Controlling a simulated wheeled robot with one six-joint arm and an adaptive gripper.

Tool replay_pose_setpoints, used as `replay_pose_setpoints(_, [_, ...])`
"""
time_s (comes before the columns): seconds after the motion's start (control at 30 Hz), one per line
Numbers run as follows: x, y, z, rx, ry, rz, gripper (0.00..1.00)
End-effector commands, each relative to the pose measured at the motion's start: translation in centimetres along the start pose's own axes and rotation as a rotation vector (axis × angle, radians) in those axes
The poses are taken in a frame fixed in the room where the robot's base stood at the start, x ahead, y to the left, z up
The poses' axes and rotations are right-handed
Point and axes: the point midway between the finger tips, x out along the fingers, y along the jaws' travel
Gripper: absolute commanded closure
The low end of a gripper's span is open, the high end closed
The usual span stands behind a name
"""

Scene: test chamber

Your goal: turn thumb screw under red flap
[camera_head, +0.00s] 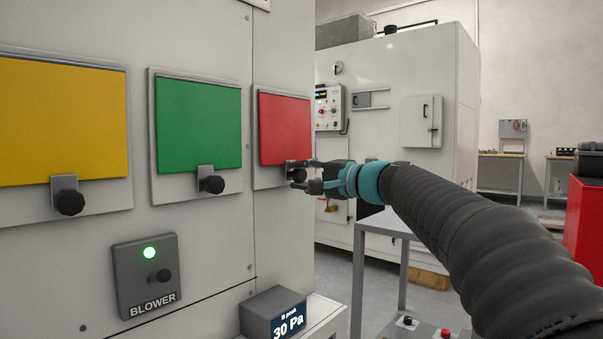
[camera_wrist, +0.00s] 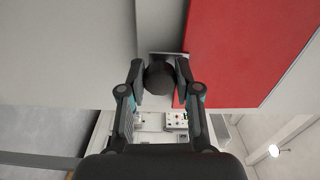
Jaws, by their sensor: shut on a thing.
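The red flap (camera_head: 285,129) is closed on the pale cabinet front, the rightmost of three coloured flaps. Its dark thumb screw sits on a grey bracket at the flap's lower edge, mostly hidden by my gripper in the head view. In the wrist view the round black thumb screw (camera_wrist: 159,79) lies between my two fingers, beside the red flap (camera_wrist: 245,50). My gripper (camera_head: 297,178) reaches in from the right and is shut on the thumb screw; its fingers also show in the wrist view (camera_wrist: 160,80).
A green flap (camera_head: 199,124) and a yellow flap (camera_head: 62,122), each with a black thumb screw, are to the left. Below are a blower switch box (camera_head: 147,276) and a pressure display (camera_head: 275,315). A grey metal table (camera_head: 386,222) stands under my arm.

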Motion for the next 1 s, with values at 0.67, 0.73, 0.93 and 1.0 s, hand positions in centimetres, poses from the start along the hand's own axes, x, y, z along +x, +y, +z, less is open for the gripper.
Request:
replay_pose_setpoints(0.67, [-0.10, -0.10, -0.21, 0.643, 0.005, 0.005, 1.00])
replay_pose_setpoints(0.73, [-0.09, -0.11, -0.22, 0.710, 0.005, 0.005, 1.00])
replay_pose_setpoints(0.93, [-0.07, -0.16, -0.21, 0.900, 0.004, 0.005, 1.00])
replay_pose_setpoints(1.0, [-0.06, -0.12, -0.20, 0.967, 0.005, 0.006, 1.00])
